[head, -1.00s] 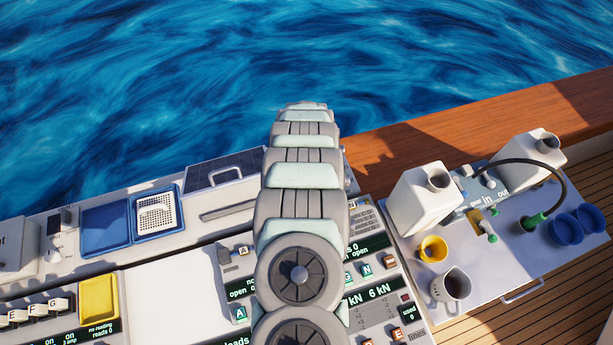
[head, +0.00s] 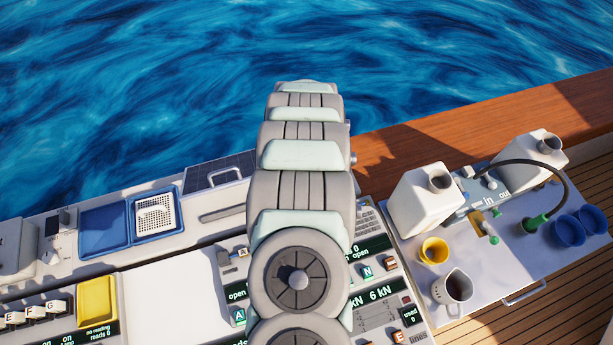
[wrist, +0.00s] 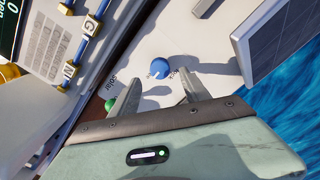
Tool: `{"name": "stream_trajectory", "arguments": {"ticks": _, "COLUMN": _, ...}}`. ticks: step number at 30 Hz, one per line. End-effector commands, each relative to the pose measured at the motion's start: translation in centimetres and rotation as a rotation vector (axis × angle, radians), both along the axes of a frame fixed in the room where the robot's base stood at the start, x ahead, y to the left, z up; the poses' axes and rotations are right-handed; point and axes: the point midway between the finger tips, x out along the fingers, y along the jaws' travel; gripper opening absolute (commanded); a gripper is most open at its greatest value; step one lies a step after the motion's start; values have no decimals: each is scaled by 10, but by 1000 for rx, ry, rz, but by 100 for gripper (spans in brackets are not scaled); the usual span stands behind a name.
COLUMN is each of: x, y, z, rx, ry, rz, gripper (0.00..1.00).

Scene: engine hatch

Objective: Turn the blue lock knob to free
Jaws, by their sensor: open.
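The blue knob (wrist: 160,69) shows in the wrist view on a pale panel, with a white pointer mark on it and small lettering on either side, too small to read surely. My gripper (wrist: 159,78) is open, with one finger on each side of the knob in the picture. The knob appears just beyond or between the fingertips; I cannot tell how deep they are or whether they touch it. The knob and my gripper are hidden behind my arm in the head view.
A green knob (wrist: 110,104) sits by my left finger, near the word "solar". A dark framed panel (wrist: 278,38) rises at the right of the wrist view. Lettered blocks (wrist: 90,28) line a rail at upper left. White jugs (head: 424,198) stand far right.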

Motion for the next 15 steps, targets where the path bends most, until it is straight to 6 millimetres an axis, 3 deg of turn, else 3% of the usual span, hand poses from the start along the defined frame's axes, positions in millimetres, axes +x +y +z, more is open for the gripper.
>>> {"name": "stream_trajectory", "arguments": {"ticks": 6, "x": 2, "y": 0, "z": 37, "rx": 0, "ry": -4, "rz": 0, "gripper": 55}}
{"name": "stream_trajectory", "arguments": {"ticks": 15, "x": 3, "y": 0, "z": 56, "rx": -1, "ry": -7, "rz": 0, "gripper": 55}}
